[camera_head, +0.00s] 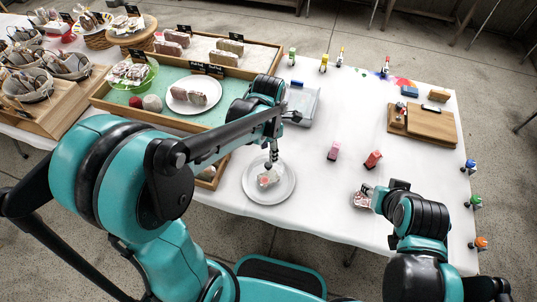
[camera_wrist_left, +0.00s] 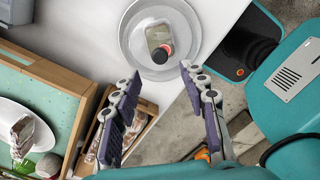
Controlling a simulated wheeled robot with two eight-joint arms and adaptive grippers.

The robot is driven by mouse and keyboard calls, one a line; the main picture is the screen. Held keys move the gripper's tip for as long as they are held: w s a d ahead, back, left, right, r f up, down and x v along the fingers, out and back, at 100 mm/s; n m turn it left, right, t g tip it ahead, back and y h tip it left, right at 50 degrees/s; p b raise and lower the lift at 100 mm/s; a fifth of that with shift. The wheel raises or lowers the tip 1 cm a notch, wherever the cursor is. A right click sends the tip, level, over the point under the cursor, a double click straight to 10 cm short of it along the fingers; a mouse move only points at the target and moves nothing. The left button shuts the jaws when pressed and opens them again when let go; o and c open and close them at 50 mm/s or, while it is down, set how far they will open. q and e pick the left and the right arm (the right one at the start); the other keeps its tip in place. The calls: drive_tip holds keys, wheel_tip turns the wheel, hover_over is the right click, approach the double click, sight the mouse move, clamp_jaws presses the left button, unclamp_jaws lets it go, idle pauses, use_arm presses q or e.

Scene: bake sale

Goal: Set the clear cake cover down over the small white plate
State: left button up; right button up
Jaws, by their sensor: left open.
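The small white plate (camera_head: 251,193) lies near the table's front edge, and it also shows in the left wrist view (camera_wrist_left: 127,50). A wrapped item with a pale top (camera_wrist_left: 157,34) lies at its middle. A dark round knob with a red patch (camera_wrist_left: 162,53) shows over that item. A faint ring inside the plate's rim fits the clear cake cover standing over the plate, but its walls are hard to make out. My left gripper (camera_head: 272,152) is above the plate, fingers apart and empty, near the knob. My right gripper (camera_head: 372,196) is at the front right; its fingers are unclear.
A pink wrapped item (camera_head: 361,200) is at my right gripper's tip. Pink and red small items (camera_head: 373,160) stand mid-table. A wooden tray (camera_head: 222,160) with a white plate of wrapped goods (camera_head: 178,105) lies left. A wooden board (camera_head: 425,122) lies right. The white tablecloth between is mostly clear.

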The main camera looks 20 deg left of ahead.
use_arm(q)
drive_tip(key=s+a+r+m+t, duration=0.2)
drive_tip(key=s+r+m, duration=0.3)
drive_tip(key=m, duration=0.8)
drive_tip(key=s+a+r+m+t+p, duration=0.1)
drive_tip(key=s+r+m+t, duration=0.4)
drive_tip(key=m, duration=0.8)
drive_tip(key=shift+s+a, duration=0.15)
drive_tip(key=shift+a, duration=0.7)
